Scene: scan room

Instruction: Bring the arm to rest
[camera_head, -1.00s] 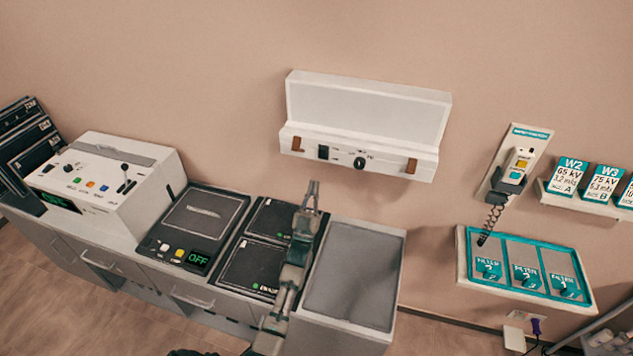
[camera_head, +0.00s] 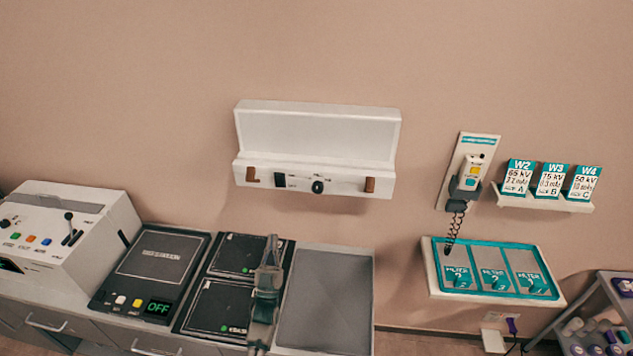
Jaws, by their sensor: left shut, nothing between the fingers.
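My left gripper (camera_head: 271,247) shows at the bottom middle, pointing up in the picture, with my arm coming in from below. Its fingers are together and hold nothing. It appears in front of the gap between the black panels and the plain grey top of the counter. Whether it touches the counter cannot be told. My right gripper is not in view.
A counter carries a white console (camera_head: 68,225), a black pad (camera_head: 155,265) reading OFF, black panels (camera_head: 222,306) and a bare grey top (camera_head: 326,298). An open white box (camera_head: 318,135) hangs above. A filter tray (camera_head: 492,244), handset (camera_head: 469,178) and cards (camera_head: 551,179) are right.

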